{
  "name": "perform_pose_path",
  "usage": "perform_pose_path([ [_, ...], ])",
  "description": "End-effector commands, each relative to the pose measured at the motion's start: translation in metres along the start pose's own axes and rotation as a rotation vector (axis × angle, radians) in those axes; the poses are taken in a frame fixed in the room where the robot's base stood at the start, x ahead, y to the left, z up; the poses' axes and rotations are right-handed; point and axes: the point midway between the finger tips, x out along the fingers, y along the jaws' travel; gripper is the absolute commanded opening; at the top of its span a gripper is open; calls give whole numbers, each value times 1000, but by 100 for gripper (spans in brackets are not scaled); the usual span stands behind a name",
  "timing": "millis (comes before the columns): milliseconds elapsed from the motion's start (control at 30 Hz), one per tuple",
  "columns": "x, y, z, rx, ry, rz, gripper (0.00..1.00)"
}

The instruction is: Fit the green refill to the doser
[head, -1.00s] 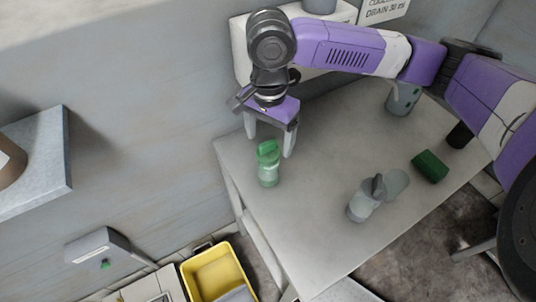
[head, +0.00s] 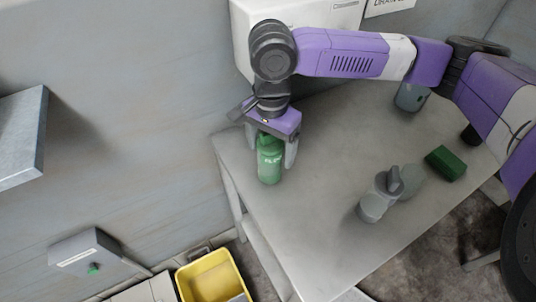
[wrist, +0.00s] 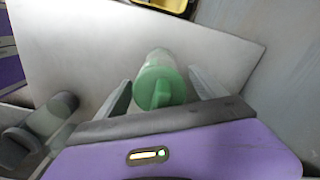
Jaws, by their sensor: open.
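The green refill (head: 269,163) is a bottle with a green cap, standing upright near the left corner of the table. My gripper (head: 270,153) is open and points down over it, with one finger on each side of the bottle's upper part. In the wrist view the refill (wrist: 160,80) shows between the two spread fingers of my gripper (wrist: 160,88), with gaps at both sides. The doser is not clearly identifiable; a wall unit (head: 87,255) with a small green part is at the lower left.
On the table (head: 310,225) stand a grey bottle (head: 373,207) with a dark top, a green block (head: 446,163) and a grey container (head: 411,97). A yellow bucket (head: 207,279) is on the floor. A white box (head: 300,20) hangs behind my arm.

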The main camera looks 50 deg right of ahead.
Motion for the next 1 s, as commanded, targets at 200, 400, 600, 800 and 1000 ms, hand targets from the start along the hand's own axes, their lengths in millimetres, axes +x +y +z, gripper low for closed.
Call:
perform_pose_path([
  [200, 0, 0, 0, 0, 0, 0, 43],
  [400, 0, 0, 0, 0, 0, 0, 7],
  [600, -1, 0, 0, 0, 0, 0, 6],
  [800, -4, 0, 0, 0, 0, -1, 6],
  [1000, -6, 0, 0, 0, 0, -1, 6],
])
